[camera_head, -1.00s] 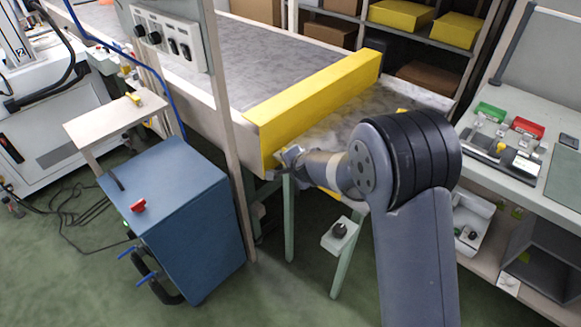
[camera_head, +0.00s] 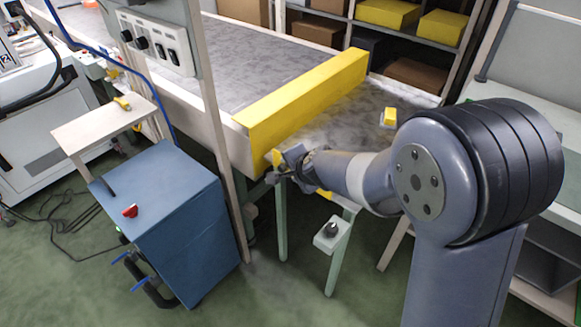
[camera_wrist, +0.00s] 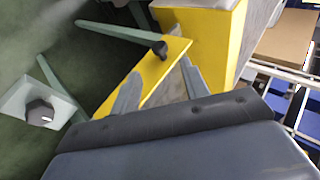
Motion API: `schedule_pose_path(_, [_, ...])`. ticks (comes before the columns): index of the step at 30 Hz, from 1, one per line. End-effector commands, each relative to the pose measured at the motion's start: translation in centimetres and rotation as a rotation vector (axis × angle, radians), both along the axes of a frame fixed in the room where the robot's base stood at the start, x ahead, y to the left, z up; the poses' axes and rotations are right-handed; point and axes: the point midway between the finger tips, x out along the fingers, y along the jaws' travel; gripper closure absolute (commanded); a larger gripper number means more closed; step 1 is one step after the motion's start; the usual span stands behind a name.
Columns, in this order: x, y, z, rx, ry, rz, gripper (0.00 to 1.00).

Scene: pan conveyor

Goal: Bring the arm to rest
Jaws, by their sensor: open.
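My gripper (camera_head: 275,168) is at the end of my arm, by the near end of the conveyor, just below the yellow bar in the head view. In the wrist view my gripper (camera_wrist: 160,85) shows two grey fingers spread apart with nothing between them. The conveyor (camera_head: 255,68) has a grey belt, and the yellow bar (camera_head: 310,92) lies across it. A yellow panel (camera_wrist: 150,72) shows beyond the fingers in the wrist view. I cannot tell whether the gripper touches the conveyor's edge.
A blue cabinet (camera_head: 165,215) with a red knob stands left of the gripper, beside an upright post (camera_head: 218,130). A small yellow block (camera_head: 389,117) lies on the conveyor's end. A small box with a black knob (camera_head: 332,233) sits below the gripper.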

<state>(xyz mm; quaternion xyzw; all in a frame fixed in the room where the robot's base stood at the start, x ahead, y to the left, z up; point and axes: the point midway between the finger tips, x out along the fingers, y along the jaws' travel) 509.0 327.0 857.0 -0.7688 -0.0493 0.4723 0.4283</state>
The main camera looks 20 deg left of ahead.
Motion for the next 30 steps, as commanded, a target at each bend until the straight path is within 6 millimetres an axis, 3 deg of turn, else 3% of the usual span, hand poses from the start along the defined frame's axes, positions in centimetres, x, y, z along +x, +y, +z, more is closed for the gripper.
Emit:
schedule_pose_path(11, [0.3,0.3,-0.6,-0.001,0.002,0.0,0.57])
schedule_pose_path(30, [5.3,4.7,-6.7,-0.001,0.002,0.0,0.57])
